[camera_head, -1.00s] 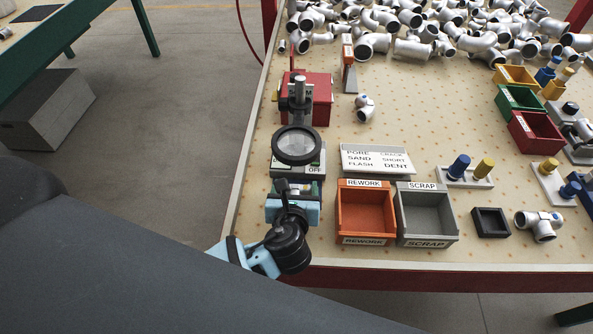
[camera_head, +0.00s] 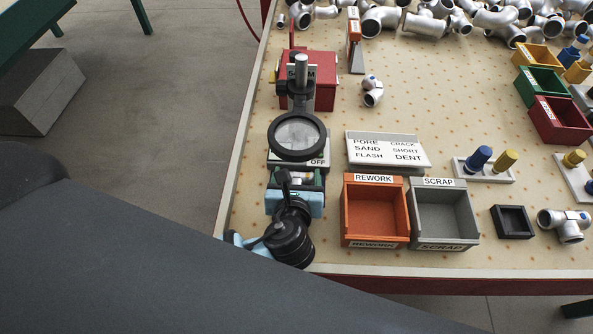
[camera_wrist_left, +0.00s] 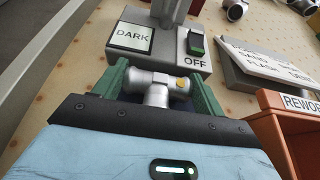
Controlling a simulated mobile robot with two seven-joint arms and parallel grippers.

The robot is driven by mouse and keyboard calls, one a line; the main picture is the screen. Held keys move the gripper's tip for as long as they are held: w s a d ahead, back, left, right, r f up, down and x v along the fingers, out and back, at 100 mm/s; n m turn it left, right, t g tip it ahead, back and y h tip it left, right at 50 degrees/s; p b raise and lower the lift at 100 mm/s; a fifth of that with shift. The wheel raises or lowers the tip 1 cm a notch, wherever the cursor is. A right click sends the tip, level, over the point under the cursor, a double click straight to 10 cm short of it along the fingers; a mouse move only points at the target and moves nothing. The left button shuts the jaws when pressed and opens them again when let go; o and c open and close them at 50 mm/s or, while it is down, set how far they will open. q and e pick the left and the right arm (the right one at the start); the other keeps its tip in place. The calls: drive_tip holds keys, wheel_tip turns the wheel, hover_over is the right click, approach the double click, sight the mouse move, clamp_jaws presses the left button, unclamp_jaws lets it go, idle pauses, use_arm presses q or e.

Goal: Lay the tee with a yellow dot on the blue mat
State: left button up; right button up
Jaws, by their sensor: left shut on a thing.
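My left gripper (camera_head: 297,182) is at the table's left front, just in front of the magnifier stand. In the left wrist view its green fingers (camera_wrist_left: 162,88) are shut on a silver tee (camera_wrist_left: 155,97) with a yellow dot on its right end. The tee's crossbar spans between the fingers and its branch points toward the gripper body. A little dark blue surface, probably the blue mat (camera_wrist_left: 127,97), shows below the tee. The rest is hidden by the gripper, and I cannot tell whether the tee touches it. My right gripper is not in view.
The magnifier (camera_head: 298,134) overhangs a base with a DARK panel (camera_wrist_left: 131,37) and an OFF switch. The orange REWORK bin (camera_head: 374,244) and grey SCRAP bin (camera_head: 443,246) stand close on the right. Blue-dotted tees lie behind (camera_head: 372,97) and at the right front (camera_head: 568,232).

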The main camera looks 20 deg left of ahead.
use_arm(q)
drive_tip(key=shift+s+d, duration=0.1)
drive_tip(key=o, duration=1.3)
drive_tip(key=shift+f, duration=0.1)
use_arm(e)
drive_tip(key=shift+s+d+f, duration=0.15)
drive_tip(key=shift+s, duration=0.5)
use_arm(q)
drive_tip(key=p+v, duration=0.1)
drive_tip(key=v, duration=1)
drive_tip(key=shift+s+d+r, duration=0.15)
drive_tip(key=shift+s+r, duration=0.1)
drive_tip(key=shift+s, duration=0.2)
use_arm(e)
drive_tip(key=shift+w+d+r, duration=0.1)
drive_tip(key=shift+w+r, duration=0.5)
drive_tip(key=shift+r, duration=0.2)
